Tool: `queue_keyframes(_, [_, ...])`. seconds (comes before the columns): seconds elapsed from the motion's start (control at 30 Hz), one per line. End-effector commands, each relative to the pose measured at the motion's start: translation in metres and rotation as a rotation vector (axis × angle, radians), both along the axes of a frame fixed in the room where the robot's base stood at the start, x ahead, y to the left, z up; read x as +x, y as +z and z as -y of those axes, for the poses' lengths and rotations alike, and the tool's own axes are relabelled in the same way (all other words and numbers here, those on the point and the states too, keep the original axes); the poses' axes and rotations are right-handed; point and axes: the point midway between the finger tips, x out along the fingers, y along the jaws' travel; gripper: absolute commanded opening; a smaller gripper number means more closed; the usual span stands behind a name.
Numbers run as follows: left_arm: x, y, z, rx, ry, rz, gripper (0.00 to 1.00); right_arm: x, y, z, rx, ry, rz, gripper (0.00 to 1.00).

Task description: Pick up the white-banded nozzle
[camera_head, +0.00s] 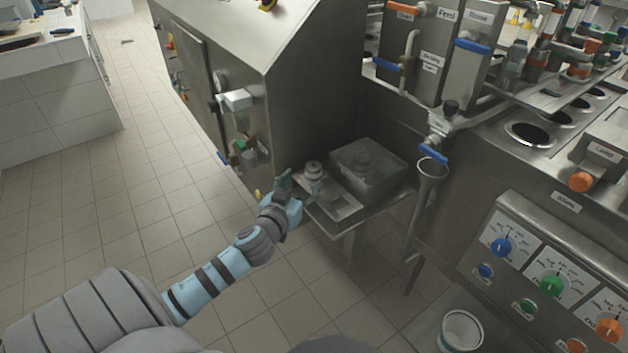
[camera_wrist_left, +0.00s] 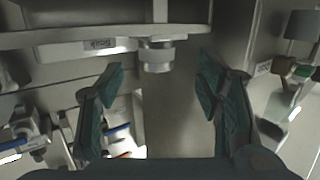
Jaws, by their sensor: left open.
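The nozzle (camera_head: 314,171) is a short, round, pale metal piece with a lighter band. It stands on a small steel shelf (camera_head: 345,213) beside the big steel cabinet. In the left wrist view the nozzle (camera_wrist_left: 156,56) shows in the upper middle, ahead of and between the fingers, with a gap on both sides. My left gripper (camera_head: 300,184) is at the shelf's left edge, close to the nozzle. In the wrist view its dark green fingers (camera_wrist_left: 162,78) are spread wide with nothing between the pads. My right gripper is not in view.
A square steel box (camera_head: 368,170) sits on the shelf right of the nozzle. The steel cabinet (camera_head: 308,110) rises behind. The tiled floor at left is clear.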

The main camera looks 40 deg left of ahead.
Motion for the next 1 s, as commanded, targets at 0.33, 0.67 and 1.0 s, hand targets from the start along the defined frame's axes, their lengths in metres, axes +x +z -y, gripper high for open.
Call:
queue_keyframes(0.33, [0.053, 0.001, -0.012, -0.003, 0.001, 0.002, 0.59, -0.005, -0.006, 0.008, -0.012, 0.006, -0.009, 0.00])
queue_keyframes(0.67, [0.074, -0.003, -0.018, -0.001, -0.002, -0.003, 0.59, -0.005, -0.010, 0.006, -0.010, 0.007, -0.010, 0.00])
queue_keyframes(1.0, [0.073, -0.003, -0.018, -0.001, -0.002, -0.003, 0.08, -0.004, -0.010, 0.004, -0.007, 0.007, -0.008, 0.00])
